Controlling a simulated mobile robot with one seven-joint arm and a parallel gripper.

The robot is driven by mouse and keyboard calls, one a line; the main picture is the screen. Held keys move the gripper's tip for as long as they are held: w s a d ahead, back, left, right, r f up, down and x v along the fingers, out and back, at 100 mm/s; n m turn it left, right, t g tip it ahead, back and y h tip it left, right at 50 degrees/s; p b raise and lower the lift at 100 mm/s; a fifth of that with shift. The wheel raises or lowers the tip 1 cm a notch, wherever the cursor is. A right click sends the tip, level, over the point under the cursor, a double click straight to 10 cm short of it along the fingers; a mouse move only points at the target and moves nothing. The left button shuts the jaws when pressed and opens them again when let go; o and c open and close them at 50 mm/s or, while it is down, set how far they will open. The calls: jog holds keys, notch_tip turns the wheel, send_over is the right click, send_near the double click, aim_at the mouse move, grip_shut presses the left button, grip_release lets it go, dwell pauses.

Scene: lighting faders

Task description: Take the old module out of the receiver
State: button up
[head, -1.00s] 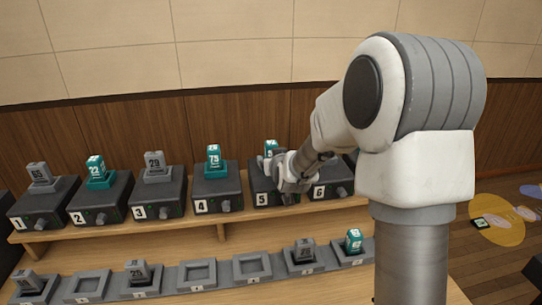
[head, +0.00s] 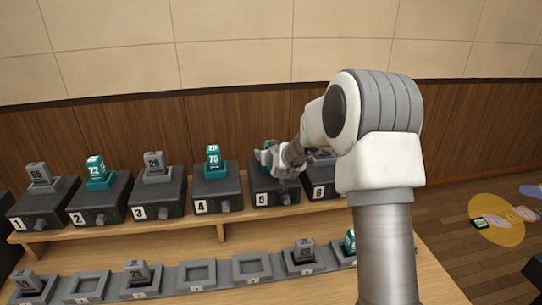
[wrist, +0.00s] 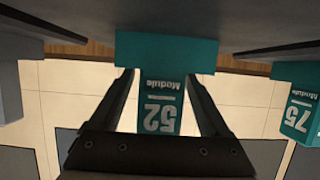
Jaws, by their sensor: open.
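A teal module (wrist: 160,105) marked 52 stands in the receiver labelled 5 (head: 275,186); its teal top also shows in the head view (head: 270,145). My gripper (head: 268,158) is at this module. In the wrist view, which looks inverted, the two fingers of my gripper (wrist: 160,78) stand open on either side of the module, with slim gaps visible beside it. Most of the module is hidden behind my gripper in the head view.
Receivers 1 (head: 42,208), 2 (head: 100,204), 3 (head: 158,198) and 4 (head: 217,194) hold modules. Receiver 6 (head: 325,186) is partly behind my arm. A lower row of trays holds some modules; several, like this empty tray (head: 252,267), are bare.

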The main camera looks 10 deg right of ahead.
grip_shut()
jog(key=shift+r, duration=0.2)
dwell(0.3)
